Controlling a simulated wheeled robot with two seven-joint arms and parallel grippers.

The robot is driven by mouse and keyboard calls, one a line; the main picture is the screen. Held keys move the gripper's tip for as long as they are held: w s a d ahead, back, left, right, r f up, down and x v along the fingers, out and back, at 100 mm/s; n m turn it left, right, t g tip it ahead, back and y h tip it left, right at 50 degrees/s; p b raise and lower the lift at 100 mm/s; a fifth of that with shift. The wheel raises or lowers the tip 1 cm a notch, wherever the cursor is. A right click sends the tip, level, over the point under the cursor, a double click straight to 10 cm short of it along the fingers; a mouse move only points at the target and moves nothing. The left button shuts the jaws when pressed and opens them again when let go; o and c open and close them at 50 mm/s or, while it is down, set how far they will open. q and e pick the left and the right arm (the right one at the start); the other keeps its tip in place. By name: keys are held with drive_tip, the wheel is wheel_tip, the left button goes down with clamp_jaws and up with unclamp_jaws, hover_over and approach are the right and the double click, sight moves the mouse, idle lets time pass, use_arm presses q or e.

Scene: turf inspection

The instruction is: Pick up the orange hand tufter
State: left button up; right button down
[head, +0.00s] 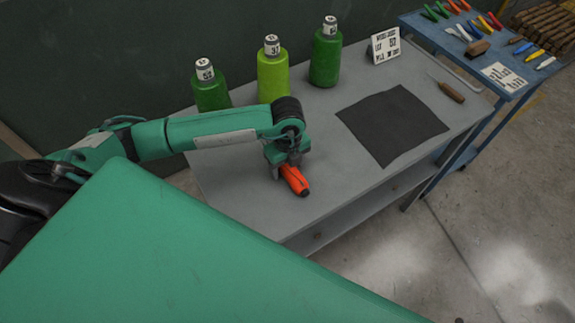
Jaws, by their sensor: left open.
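The orange hand tufter (295,181) lies on the grey table (240,205) near its front left part. Its orange body and dark near end show, and its far end is hidden under my left gripper. My left gripper (285,168) is directly above the tufter, pointing down, with its jaws open. The jaws are small in the picture, and I cannot tell whether they touch the tufter. My right gripper is not in view.
Three green bottles (273,73) stand along the table's back edge. A dark mat (393,124), a sign card (386,46) and a wooden-handled tool (450,91) are to the right. A blue cart (470,55) with several hand tools stands beyond.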

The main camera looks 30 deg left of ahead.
use_arm(q)
drive_tip(key=shift+c, duration=0.4)
clamp_jaws()
drive_tip(key=shift+r, duration=0.1)
